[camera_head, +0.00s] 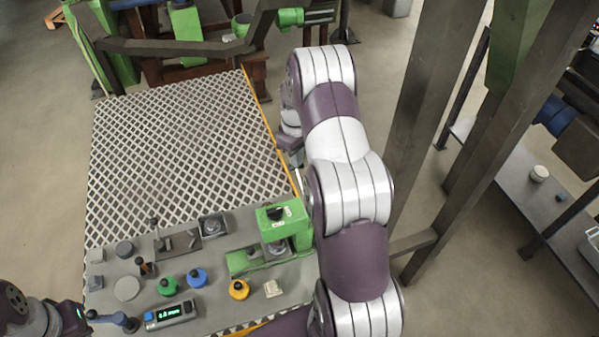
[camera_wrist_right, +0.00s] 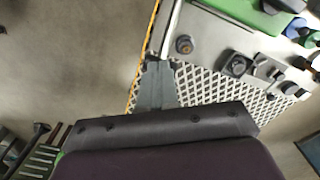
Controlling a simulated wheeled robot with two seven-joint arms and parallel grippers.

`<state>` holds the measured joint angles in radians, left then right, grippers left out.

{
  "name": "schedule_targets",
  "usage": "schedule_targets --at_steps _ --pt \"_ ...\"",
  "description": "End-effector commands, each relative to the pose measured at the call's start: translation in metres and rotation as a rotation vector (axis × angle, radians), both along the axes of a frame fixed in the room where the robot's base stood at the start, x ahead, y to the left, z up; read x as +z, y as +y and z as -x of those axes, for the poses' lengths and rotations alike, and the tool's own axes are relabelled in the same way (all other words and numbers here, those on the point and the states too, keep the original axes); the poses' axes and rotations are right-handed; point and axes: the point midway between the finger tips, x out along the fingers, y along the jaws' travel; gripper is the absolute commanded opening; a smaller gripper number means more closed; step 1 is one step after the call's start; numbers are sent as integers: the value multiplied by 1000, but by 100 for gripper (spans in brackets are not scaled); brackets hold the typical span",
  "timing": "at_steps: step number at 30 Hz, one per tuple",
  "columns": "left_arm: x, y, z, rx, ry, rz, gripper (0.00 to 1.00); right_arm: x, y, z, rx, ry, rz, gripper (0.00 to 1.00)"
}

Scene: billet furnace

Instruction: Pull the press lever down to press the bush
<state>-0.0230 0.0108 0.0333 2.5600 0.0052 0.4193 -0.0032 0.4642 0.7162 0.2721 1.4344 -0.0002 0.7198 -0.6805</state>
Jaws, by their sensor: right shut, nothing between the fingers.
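The green press (camera_head: 285,228) stands at the right edge of the grey bench top, and its green body also shows at the top of the right wrist view (camera_wrist_right: 250,12). A pale thin rod, which looks like the press lever (camera_wrist_right: 173,30), runs up from beside the fingertips. My right gripper (camera_wrist_right: 156,64) is shut and empty, its tips close to the rod; I cannot tell if they touch. In the head view my right gripper (camera_head: 297,158) is partly hidden by my arm. I cannot make out the bush. My left gripper (camera_head: 78,317) is at the lower left, its jaws unclear.
The bench top (camera_head: 215,268) holds a green bottle (camera_head: 168,287), a blue one (camera_head: 197,278), a yellow one (camera_head: 239,289) and a display box (camera_head: 170,313). Behind it is a bare mesh surface (camera_head: 180,140). Grey posts (camera_head: 425,90) stand right of my right arm.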

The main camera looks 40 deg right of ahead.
Motion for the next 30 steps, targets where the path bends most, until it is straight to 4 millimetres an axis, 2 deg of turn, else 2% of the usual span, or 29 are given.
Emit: schedule_targets --at_steps 30 --pt "-7 0 0 0 0 0 0 -12 -1 -6 0 0 0 0"
